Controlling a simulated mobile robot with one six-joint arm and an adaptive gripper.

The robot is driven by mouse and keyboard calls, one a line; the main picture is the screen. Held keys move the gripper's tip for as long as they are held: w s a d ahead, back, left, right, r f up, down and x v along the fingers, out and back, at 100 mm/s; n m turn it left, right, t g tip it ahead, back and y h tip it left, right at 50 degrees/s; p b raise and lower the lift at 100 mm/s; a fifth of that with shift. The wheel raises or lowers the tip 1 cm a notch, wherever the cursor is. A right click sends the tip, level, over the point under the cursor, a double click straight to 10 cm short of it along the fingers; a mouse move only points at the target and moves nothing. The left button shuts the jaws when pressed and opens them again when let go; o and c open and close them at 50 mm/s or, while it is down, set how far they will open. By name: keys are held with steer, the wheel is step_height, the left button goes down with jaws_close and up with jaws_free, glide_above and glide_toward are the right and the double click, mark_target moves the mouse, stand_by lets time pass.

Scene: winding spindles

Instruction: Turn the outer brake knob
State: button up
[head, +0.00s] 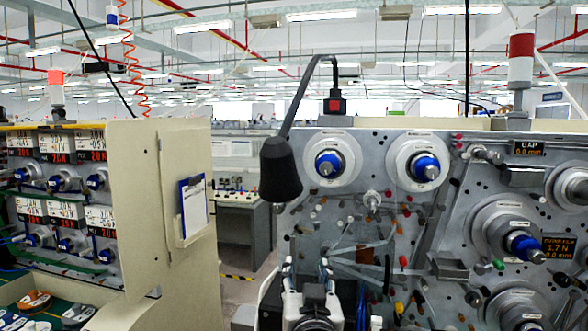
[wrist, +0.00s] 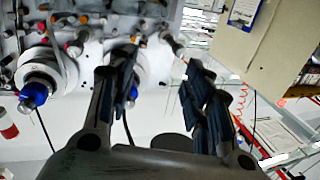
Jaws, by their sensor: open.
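I cannot tell which knob is the outer brake knob. In the head view, several blue-and-grey knobs (head: 97,182) sit below lit displays on the left cabinet. On the right machine, a blue-hubbed spindle (head: 524,246) stands beside a small amber display (head: 556,247). My gripper (wrist: 160,65) is open and empty in the wrist view, its two dark fingers apart. A blue-hubbed spindle (wrist: 33,94) shows left of the fingers, and another blue hub is partly hidden behind the left finger. No contact with any knob shows. In the head view my white arm stands at bottom centre; its fingers are not clear.
The grey machine panel (head: 285,232) carries two upper spindles (head: 328,163) (head: 425,167) and several small rollers. A black lamp (head: 281,168) hangs in front of its left edge. The beige cabinet side (head: 150,190) bears a clipboard (head: 194,205). Open floor shows between cabinet and machine.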

step_height(320, 180, up, 10)
steer(key=w+m+t+h+p, duration=0.1)
steer(key=m+t+h+p, duration=0.15)
steer(key=h+p, duration=0.35)
steer(key=p, duration=0.5)
glide_toward(326, 171)
steer(key=shift+t, duration=0.25)
steer(key=x, duration=0.9)
steer(key=shift+w+d, duration=0.1)
steer(key=shift+w, duration=0.35)
steer(key=shift+c, duration=0.3)
steer(key=c, duration=1)
steer(key=shift+n+b, duration=0.25)
steer(key=shift+b, duration=0.25)
